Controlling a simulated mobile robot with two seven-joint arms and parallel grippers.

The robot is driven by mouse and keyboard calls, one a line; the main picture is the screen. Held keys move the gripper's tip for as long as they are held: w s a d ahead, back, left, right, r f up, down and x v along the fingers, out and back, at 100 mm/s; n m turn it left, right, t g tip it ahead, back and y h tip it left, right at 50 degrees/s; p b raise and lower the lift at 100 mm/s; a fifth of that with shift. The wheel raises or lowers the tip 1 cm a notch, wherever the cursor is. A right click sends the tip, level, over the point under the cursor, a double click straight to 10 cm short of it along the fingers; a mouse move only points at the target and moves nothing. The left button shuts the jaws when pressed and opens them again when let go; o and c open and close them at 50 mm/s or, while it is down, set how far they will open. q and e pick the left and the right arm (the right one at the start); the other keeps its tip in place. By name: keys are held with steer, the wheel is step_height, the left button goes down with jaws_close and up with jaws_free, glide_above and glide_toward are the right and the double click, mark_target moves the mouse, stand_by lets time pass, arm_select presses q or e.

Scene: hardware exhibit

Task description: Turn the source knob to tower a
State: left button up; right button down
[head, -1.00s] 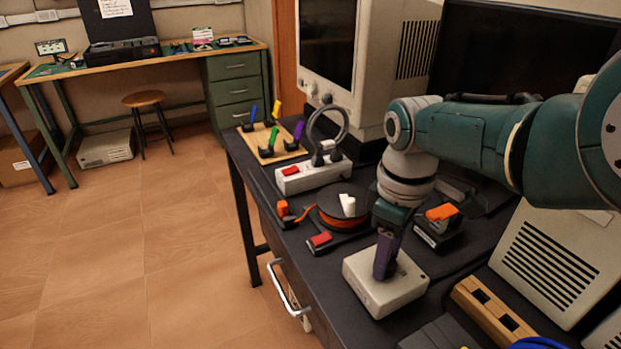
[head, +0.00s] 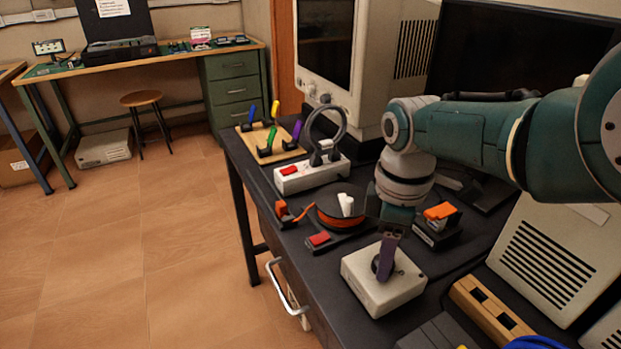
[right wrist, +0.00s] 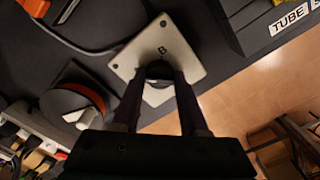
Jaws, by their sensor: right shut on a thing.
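A small pale switch box (head: 362,288) sits on the dark bench in the head view. In the right wrist view its square plate (right wrist: 190,48) has corner screws and a mark that looks like a B. A dark round knob (right wrist: 159,70) stands at its middle. My right gripper (head: 384,272) points down over the box, its purple fingers shut on the knob, one on each side. The fingers hide most of the knob in the head view, and its pointer direction cannot be told. My left gripper is not in view.
A reel with an orange band (head: 330,220), a white power strip (head: 312,175) and a small block with an orange top (head: 440,213) stand behind the box. A wooden block with square holes (head: 490,308) lies to its right. The bench's front edge is close on the left.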

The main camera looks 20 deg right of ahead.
steer(key=shift+c, duration=2.2)
jaws_free()
steer(key=shift+r, duration=0.1)
step_height(320, 180, up, 10)
steer(key=p, duration=0.7)
